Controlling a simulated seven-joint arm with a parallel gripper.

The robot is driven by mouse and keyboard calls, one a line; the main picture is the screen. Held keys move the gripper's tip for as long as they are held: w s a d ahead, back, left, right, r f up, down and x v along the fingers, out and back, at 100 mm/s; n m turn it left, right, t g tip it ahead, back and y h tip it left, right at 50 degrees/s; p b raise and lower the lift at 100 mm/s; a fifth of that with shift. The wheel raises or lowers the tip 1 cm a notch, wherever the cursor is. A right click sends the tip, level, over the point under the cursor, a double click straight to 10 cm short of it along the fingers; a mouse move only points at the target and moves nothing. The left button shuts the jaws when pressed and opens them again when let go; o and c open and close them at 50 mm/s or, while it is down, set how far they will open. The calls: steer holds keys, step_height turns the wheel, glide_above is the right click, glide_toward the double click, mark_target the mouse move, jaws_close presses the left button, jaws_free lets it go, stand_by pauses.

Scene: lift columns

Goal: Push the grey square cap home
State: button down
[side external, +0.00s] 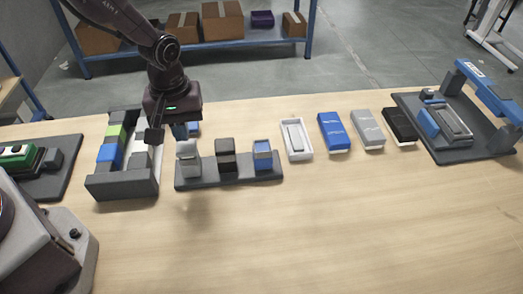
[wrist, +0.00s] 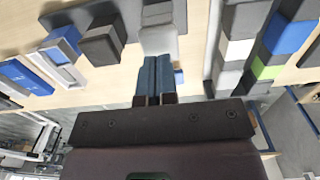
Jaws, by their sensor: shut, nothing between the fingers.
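The grey square cap (side external: 187,148) is on top of the left column on the dark grey base (side external: 228,180) in the side external view. A lighter grey part shows below it; I cannot tell how far down the cap sits. In the wrist view the grey column (wrist: 158,38) is just beyond my fingertips. My gripper (side external: 180,136) is shut and empty, with its blue-grey fingers pointing down close above or behind the cap. The fingers (wrist: 158,80) are together in the wrist view. I cannot tell whether they touch the cap.
A black column (side external: 226,160) and a blue-topped column (side external: 262,154) share the base. A dark tray of coloured blocks (side external: 122,187) stands to the left. A white tray (side external: 296,140) and several flat boxes lie to the right, then a blue-handled fixture (side external: 485,95).

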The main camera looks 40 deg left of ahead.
steer(key=shift+f, duration=1.15)
steer(key=shift+f, duration=0.1)
stand_by(0.8)
step_height(320, 180, up, 9)
steer(key=shift+f, duration=0.2)
stand_by(0.6)
